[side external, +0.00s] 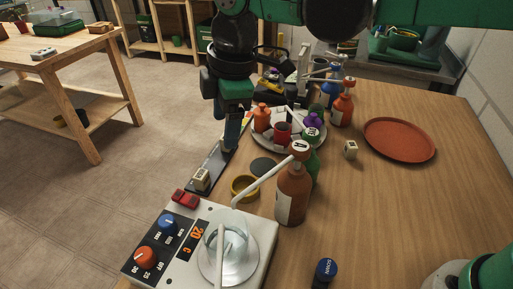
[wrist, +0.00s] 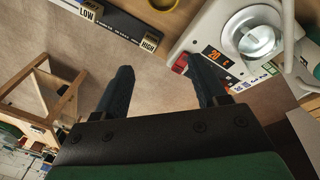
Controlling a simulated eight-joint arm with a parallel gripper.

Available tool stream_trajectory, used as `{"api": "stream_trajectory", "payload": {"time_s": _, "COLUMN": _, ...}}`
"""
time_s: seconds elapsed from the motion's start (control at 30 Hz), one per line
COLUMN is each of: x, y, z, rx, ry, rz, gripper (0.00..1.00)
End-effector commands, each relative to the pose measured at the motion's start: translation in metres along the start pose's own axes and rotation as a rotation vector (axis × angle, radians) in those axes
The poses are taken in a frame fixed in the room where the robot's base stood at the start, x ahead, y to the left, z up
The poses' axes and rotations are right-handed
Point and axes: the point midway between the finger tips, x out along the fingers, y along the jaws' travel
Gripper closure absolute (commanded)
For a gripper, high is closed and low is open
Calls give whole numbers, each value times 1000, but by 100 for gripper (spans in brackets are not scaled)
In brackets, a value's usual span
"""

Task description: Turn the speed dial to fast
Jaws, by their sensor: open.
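The white hotplate-like device (side external: 190,270) stands at the front of the table in the side view. Its black front panel has a blue dial (side external: 167,222) and an orange dial (side external: 146,257); the small lettering around them is hard to read. My gripper (side external: 229,146) is open and empty, behind the device and above the black strip. In the wrist view, my gripper (wrist: 160,65) has its fingers wide apart over the floor. The device (wrist: 205,30) is at upper right there, its panel partly behind the right finger. I cannot make out the dials there.
A red switch (side external: 185,198) and an orange display sit on the device. A bottle with a white spout (side external: 292,192) stands close to it, and a yellow ring (side external: 244,187) lies behind. A black strip (wrist: 110,22) reads LOW and HIGH. The table's right side is clearer.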

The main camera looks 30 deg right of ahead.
Motion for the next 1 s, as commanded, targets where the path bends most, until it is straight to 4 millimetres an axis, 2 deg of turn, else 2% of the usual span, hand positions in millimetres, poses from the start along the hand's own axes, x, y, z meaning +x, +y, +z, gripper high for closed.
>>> {"api": "stream_trajectory", "payload": {"time_s": 0.03, "x": 10, "y": -4, "z": -24, "rx": -115, "ry": -11, "rz": -31, "gripper": 35}}
{"api": "stream_trajectory", "payload": {"time_s": 0.1, "x": 24, "y": -14, "z": -50, "rx": -273, "ry": -27, "rz": -74, "gripper": 35}}
{"api": "stream_trajectory", "payload": {"time_s": 0.2, "x": 43, "y": -30, "z": -80, "rx": -466, "ry": -44, "rz": -128, "gripper": 35}}
{"api": "stream_trajectory", "payload": {"time_s": 0.33, "x": 60, "y": -49, "z": -103, "rx": -636, "ry": -57, "rz": -177, "gripper": 35}}
{"api": "stream_trajectory", "payload": {"time_s": 0.5, "x": 71, "y": -59, "z": -112, "rx": -718, "ry": -63, "rz": -201, "gripper": 35}}
{"api": "stream_trajectory", "payload": {"time_s": 0.8, "x": 110, "y": -65, "z": -107, "rx": -718, "ry": -63, "rz": -200, "gripper": 35}}
{"api": "stream_trajectory", "payload": {"time_s": 1.0, "x": 123, "y": -67, "z": -105, "rx": -716, "ry": -63, "rz": -200, "gripper": 35}}
